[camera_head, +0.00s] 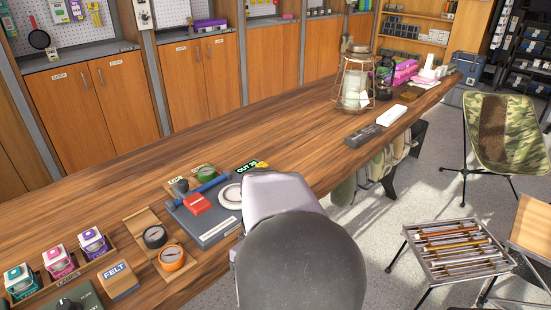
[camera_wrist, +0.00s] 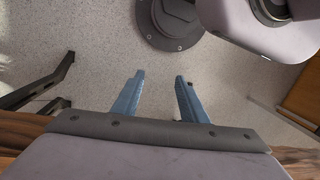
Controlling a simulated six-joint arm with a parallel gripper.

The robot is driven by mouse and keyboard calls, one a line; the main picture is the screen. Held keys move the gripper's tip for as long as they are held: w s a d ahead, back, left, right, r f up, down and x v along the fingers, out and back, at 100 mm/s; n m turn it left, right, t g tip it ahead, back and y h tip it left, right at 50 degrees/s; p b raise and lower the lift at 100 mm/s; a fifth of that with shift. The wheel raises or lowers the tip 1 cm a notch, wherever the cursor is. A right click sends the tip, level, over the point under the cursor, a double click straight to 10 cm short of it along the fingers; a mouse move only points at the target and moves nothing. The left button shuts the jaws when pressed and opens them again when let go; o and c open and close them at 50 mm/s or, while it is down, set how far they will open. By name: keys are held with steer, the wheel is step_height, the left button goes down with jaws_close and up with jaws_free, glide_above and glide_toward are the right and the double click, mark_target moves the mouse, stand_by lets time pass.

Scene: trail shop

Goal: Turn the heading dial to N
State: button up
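A dark green box (camera_head: 90,296) with a black knob (camera_head: 68,303) on top is cut off by the bottom left edge of the head view. It may be the heading dial; no letters or pointer can be read on it. My gripper (camera_wrist: 160,76) shows in the wrist view with its two blue fingers apart and nothing between them. It is over the grey floor beside the table edge, away from the box. In the head view my arm hides the gripper.
The wooden table (camera_head: 270,125) has clear room in the middle. A lantern (camera_head: 355,80) stands farther back.

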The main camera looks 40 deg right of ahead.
steer(key=d+r+n+y+p, duration=0.15)
steer(key=d+r+p, duration=0.3)
steer(key=r, duration=0.45)
steer(key=w+d+r+n+t+p, duration=0.15)
steer(key=d+n+t, duration=0.4)
steer(key=n, duration=0.55)
steer(key=w+d+r+n+t+p, duration=0.1)
steer(key=w+d+n+t+p, duration=0.15)
steer(key=d+n+t, duration=0.65)
steer(key=w+d+r+n+t+p, duration=0.1)
steer(key=w+n+t, duration=0.3)
steer(key=n, duration=1)
steer(key=shift+t, duration=0.25)
steer(key=shift+w+a+f, duration=0.1)
steer(key=shift+w+a, duration=0.1)
steer(key=shift+w, duration=1.45)
steer(key=shift+w+a, duration=0.2)
steer(key=shift+w, duration=1.4)
jaws_close()
